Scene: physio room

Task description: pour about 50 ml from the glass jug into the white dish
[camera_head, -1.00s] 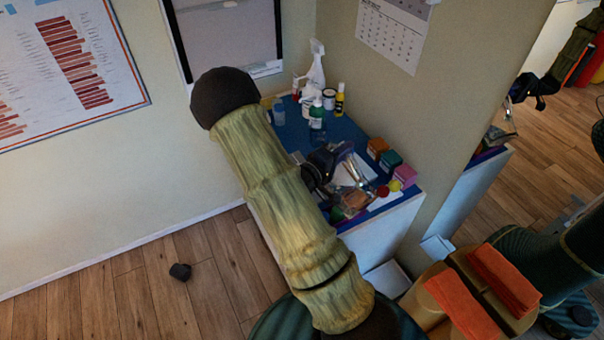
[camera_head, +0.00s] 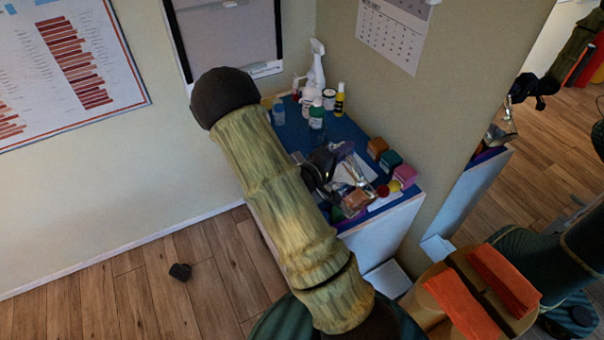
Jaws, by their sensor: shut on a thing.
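My gripper (camera_head: 346,156) is dark and sits over the blue-topped counter, partly hidden by my arm. It is shut on the clear glass jug (camera_head: 354,196), which looks tilted and shows brownish colour through it. How much liquid is in it cannot be told. I cannot make out the white dish clearly among the clutter below the gripper and jug. No stream of liquid can be seen.
Several small coloured boxes (camera_head: 390,160) line the counter's right edge. A white spray bottle (camera_head: 317,66), a green-labelled bottle (camera_head: 317,114) and a yellow bottle (camera_head: 340,100) stand at the back. A mirror at right reflects the scene. Bare counter (camera_head: 288,132) shows at left.

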